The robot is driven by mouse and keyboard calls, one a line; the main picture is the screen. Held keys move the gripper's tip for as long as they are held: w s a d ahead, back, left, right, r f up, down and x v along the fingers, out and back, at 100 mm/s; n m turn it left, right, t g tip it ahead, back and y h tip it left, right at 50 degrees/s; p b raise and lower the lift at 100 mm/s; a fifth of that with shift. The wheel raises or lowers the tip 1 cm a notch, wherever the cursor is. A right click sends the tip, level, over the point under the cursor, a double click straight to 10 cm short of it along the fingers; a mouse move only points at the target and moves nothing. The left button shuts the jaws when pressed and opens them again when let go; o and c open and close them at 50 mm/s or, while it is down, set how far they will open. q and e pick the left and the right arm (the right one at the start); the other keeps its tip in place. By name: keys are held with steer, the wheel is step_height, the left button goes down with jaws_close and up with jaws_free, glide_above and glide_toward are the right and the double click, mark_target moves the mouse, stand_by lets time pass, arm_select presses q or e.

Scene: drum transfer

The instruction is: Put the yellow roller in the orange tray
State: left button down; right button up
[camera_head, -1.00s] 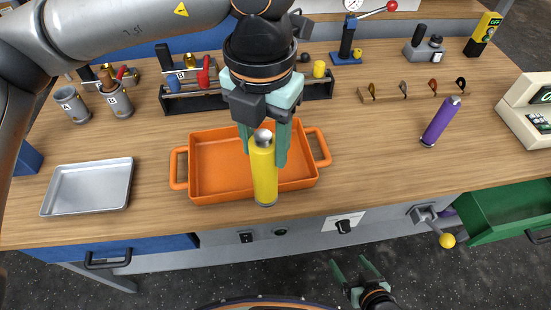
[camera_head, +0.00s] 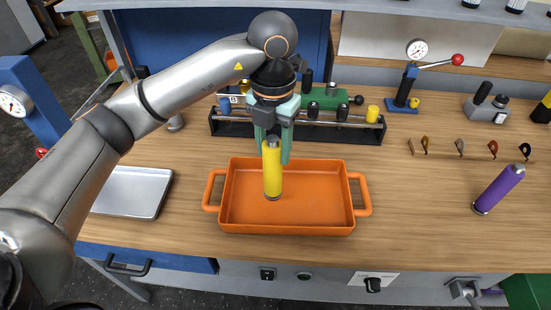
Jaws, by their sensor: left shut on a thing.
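The yellow roller (camera_head: 272,172) is upright, with a metal cap at its top and a dark lower end. My left gripper (camera_head: 272,150) is shut on its upper part from behind. The orange tray (camera_head: 318,228) lies on the wooden bench with a handle at each side. The roller is over the tray's inside, left of its middle. Its lower end appears close to the tray floor; I cannot tell whether it touches. My right gripper is not in view.
A purple roller (camera_head: 498,190) stands tilted in the picture at the right of the bench. A silver tray (camera_head: 132,192) lies at the left, under my left arm. A black rack (camera_head: 345,132) is behind the orange tray. Bare wood (camera_head: 420,215) lies right of the tray.

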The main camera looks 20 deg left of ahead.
arm_select(q)
steer(key=shift+w+a+f, duration=0.15)
steer(key=shift+w+f, duration=0.4)
steer(key=shift+f, duration=0.1)
steer(key=shift+w+a+f, duration=0.15)
steer(key=shift+w+f, duration=0.4)
steer(key=shift+f, duration=0.05)
steer(key=shift+w+f+p, duration=0.2)
steer(key=shift+f+p, duration=0.15)
steer(key=shift+f, duration=1.35)
steer(key=shift+f, duration=0.15)
steer(key=shift+c, duration=1.8)
jaws_free()
step_height(320, 180, up, 12)
